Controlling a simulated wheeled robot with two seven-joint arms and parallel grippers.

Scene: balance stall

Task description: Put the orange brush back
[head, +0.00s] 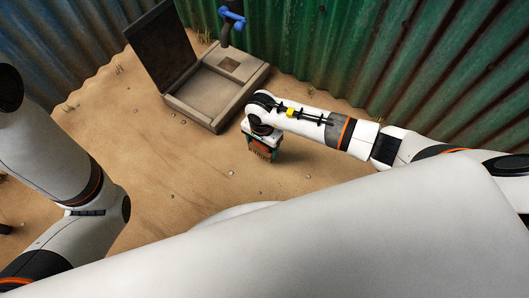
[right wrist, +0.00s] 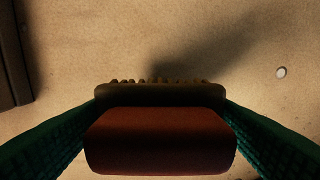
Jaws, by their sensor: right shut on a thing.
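The orange brush (right wrist: 160,140) is between the two green finger pads of my right gripper in the right wrist view. Its body looks dark reddish orange in shadow, with a brown strip and a row of bristles along the far side. My right gripper (head: 263,151) is shut on it, pointing down over the sandy ground in the head view, just front-right of the open case (head: 207,97). The fingers largely hide the brush there. I cannot tell its exact height above the ground. My left arm shows at the left, but its gripper is out of view.
The case's dark lid (head: 161,45) stands raised at its left. A blue-handled tool (head: 232,17) stands upright at its back. Corrugated green (head: 400,50) and blue (head: 50,45) walls close off the back. Sand with small pebbles (right wrist: 281,72) lies clear to the left and front.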

